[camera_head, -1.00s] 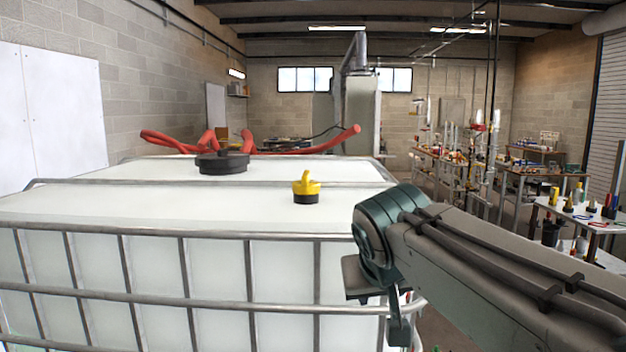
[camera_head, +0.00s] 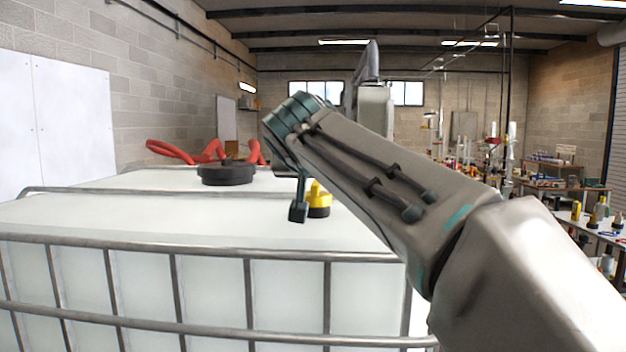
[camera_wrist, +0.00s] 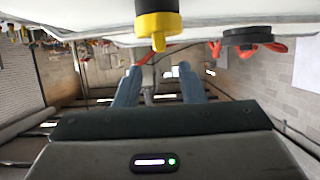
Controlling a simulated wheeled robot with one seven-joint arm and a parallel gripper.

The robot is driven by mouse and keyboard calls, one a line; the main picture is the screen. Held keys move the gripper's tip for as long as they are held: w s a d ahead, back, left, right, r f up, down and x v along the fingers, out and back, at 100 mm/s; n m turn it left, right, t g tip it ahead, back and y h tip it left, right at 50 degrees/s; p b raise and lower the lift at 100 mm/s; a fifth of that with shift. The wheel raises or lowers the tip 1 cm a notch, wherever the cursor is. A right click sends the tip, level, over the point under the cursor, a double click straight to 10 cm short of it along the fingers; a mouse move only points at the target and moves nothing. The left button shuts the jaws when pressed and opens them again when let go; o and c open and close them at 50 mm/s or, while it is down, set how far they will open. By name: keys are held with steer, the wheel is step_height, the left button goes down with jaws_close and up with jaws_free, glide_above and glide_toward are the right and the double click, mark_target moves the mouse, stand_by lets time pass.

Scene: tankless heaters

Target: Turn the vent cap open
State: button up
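The yellow vent cap on its black base (camera_head: 319,205) stands upright on top of the white tank (camera_head: 150,212). In the head view my arm partly covers the cap. The wrist view is upside down and shows the yellow cap (camera_wrist: 158,27) at the top centre, with a narrow tab pointing toward the room. My gripper (camera_wrist: 160,88) has its two blue-grey fingers spread apart with nothing between them. The cap appears beyond the fingers and apart from them. In the head view, one dark finger part (camera_head: 298,211) shows just left of the cap; the rest is hidden.
A large black lid (camera_head: 227,174) sits on the tank left of the cap, with a red hose (camera_head: 170,151) behind it. Metal cage bars (camera_head: 200,247) run along the tank's front and top edges. Cluttered workbenches (camera_head: 560,178) stand at the right.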

steer(key=p+x, duration=0.2)
steer(key=x, duration=0.6)
steer(key=shift+c, duration=0.3)
